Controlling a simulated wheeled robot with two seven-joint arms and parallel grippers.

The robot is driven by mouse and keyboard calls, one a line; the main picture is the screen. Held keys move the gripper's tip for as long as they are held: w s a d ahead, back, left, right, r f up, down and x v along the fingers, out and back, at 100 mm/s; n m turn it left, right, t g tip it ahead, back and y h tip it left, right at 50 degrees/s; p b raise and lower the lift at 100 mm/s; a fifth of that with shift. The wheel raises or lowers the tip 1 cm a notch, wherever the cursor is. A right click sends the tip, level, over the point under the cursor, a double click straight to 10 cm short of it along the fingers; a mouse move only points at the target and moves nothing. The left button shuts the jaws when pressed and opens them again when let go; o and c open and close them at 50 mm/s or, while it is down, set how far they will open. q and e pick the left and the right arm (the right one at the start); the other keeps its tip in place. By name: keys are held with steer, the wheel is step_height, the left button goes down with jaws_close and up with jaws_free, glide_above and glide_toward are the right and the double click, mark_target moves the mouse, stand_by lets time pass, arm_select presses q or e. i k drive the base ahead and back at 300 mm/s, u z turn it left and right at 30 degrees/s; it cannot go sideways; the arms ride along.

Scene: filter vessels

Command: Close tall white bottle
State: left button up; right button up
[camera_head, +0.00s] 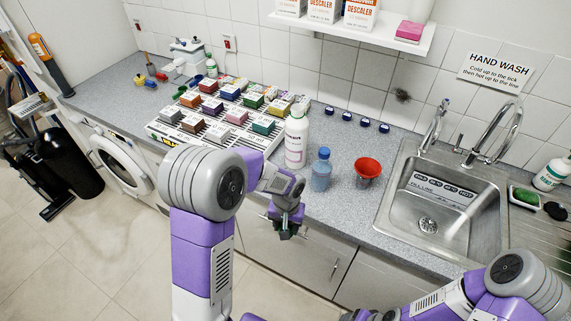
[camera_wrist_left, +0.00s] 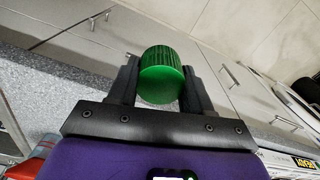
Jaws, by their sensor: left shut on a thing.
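The tall white bottle (camera_head: 296,143) stands upright on the grey worktop, right of the tray of coloured boxes. Its narrow top shows no green cap. My left gripper (camera_head: 285,233) is in front of the worktop edge, below and apart from the bottle, pointing down. In the left wrist view its two fingers (camera_wrist_left: 162,68) are shut on a ribbed green cap (camera_wrist_left: 162,84). The cap is hidden or too small to make out in the head view. My right arm comes in at the bottom right; its dark end (camera_head: 365,315) is cut off by the lower edge.
A blue bottle (camera_head: 321,170) and a red funnel-like cup (camera_head: 368,171) stand right of the white bottle, close to it. The sink (camera_head: 408,205) is further right. A tray of coloured boxes (camera_head: 172,133) fills the left. Several dark blue caps (camera_head: 346,117) lie along the wall.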

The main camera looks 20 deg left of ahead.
mark_target(297, 125)
steer(key=k, duration=1.4)
steer(key=u, duration=0.25)
steer(key=i, duration=0.25)
steer(key=u, duration=0.95)
steer(key=i, duration=1.35)
steer(key=z, duration=0.3)
